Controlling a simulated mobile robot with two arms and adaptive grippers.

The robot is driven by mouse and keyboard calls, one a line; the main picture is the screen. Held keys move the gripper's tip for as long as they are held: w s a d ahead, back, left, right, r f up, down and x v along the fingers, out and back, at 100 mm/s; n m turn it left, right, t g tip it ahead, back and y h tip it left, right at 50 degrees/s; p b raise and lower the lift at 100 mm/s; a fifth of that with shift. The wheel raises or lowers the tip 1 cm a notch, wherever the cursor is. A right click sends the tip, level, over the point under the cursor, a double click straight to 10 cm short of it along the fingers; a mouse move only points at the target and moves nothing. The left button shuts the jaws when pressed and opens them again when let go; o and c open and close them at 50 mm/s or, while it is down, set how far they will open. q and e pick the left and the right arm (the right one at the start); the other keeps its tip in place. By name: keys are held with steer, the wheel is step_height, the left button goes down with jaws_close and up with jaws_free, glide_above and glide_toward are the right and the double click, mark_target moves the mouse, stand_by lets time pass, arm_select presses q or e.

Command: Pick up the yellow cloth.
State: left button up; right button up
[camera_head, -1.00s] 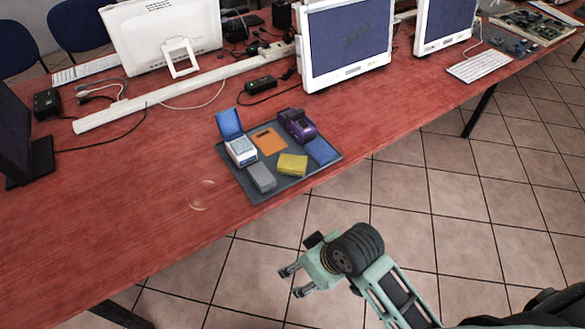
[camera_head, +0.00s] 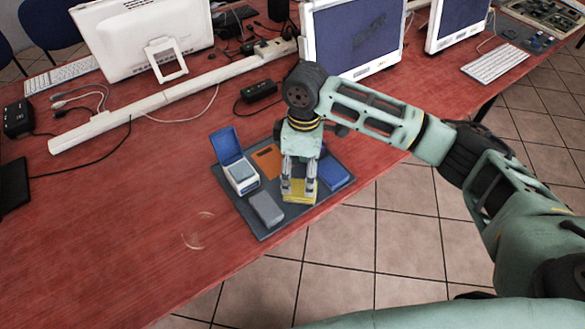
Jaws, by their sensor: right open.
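The yellow cloth (camera_head: 299,197) lies folded on the dark grey tray (camera_head: 262,232) near the front edge of the red table. My right gripper (camera_head: 298,190) points down over it, with a finger at each side of the cloth. The fingers are open, and I cannot tell whether they touch the cloth. The gripper and wrist hide part of the cloth and the back of the tray. My left gripper is not in view.
The tray also holds a grey block (camera_head: 267,208), an open white box with a blue lid (camera_head: 240,176), an orange flat piece (camera_head: 267,161) and a blue cloth (camera_head: 334,173). Monitors (camera_head: 352,38) and cables stand behind.

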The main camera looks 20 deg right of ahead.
mark_target(302, 188)
steer(key=shift+w+d, duration=0.25)
steer(key=shift+w, duration=0.2)
steer(key=shift+s+f, duration=0.15)
steer(key=shift+s, duration=0.05)
steer(key=shift+s+f, duration=0.6)
steer(key=shift+s, duration=0.05)
step_height(302, 188, down, 3)
steer(key=shift+w+r+p, duration=0.15)
steer(key=shift+r+p, duration=0.05)
steer(key=shift+p, duration=0.25)
step_height(302, 188, down, 2)
steer(key=shift+w+f, duration=0.1)
steer(key=shift+f, duration=0.2)
steer(key=c, duration=0.7)
steer(key=shift+c, duration=0.7)
steer(key=c, duration=0.4)
steer(key=shift+r, duration=0.65)
step_height(302, 188, up, 3)
steer(key=shift+w+f, duration=0.1)
steer(key=shift+f, duration=0.1)
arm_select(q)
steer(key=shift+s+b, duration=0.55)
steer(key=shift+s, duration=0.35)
arm_select(e)
steer(key=s+d+r, duration=0.2)
steer(key=s, duration=0.1)
steer(key=s+d+r, duration=0.2)
steer(key=s+d, duration=0.1)
steer(key=s+d+r, duration=0.3)
